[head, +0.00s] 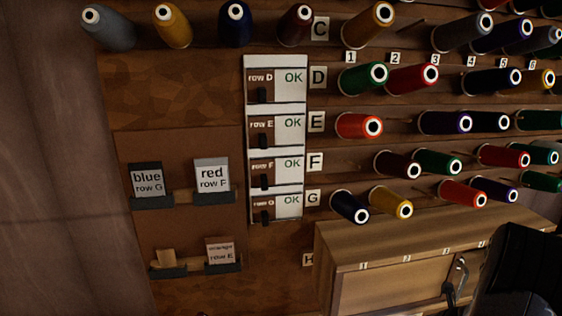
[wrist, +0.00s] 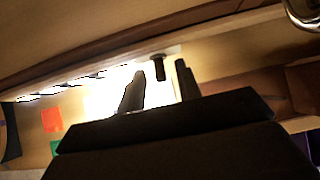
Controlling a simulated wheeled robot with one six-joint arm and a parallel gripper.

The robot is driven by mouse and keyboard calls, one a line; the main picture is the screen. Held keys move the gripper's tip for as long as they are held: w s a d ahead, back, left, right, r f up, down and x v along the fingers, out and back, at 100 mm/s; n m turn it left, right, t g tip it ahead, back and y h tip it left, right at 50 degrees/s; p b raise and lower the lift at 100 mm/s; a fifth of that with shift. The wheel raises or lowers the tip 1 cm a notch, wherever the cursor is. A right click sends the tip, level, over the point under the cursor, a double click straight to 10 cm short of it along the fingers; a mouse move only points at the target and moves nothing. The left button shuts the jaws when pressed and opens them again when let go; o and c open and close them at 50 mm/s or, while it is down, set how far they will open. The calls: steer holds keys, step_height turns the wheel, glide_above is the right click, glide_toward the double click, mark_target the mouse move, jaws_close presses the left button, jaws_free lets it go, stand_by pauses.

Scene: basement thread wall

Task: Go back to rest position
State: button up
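In the wrist view my gripper (wrist: 158,88) shows two dark fingers standing apart, with nothing seen held between them. A small dark peg-like piece (wrist: 158,66) shows beyond the gap, against a bright, washed-out area. In the head view a dark part of my arm (head: 515,275) fills the lower right corner, in front of the wooden cabinet (head: 345,262). A small dark shape beside the cabinet's metal handle (head: 462,272) may be part of my gripper; I cannot tell. The fingertips are not clear in the head view.

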steer(key=shift+s+f+t+b, duration=0.2)
steer(key=shift+f+t+b, duration=0.3)
steer(key=shift+b, duration=1.3)
steer(key=t+b, duration=0.1)
steer(key=b, duration=0.2)
steer(key=t+b, duration=0.1)
steer(key=b, duration=0.2)
steer(key=shift+s+d+f, duration=0.1)
steer(key=shift+s+f, duration=0.1)
step_height(320, 180, down, 3)
steer(key=t+b, duration=0.7)
steer(key=b, duration=1)
steer(key=shift+s+r+y, duration=0.1)
steer(key=shift+s+y, duration=0.05)
steer(key=shift+y, duration=0.15)
steer(key=s, duration=0.3)
steer(key=shift+d+r, duration=0.1)
steer(key=shift+r, duration=0.1)
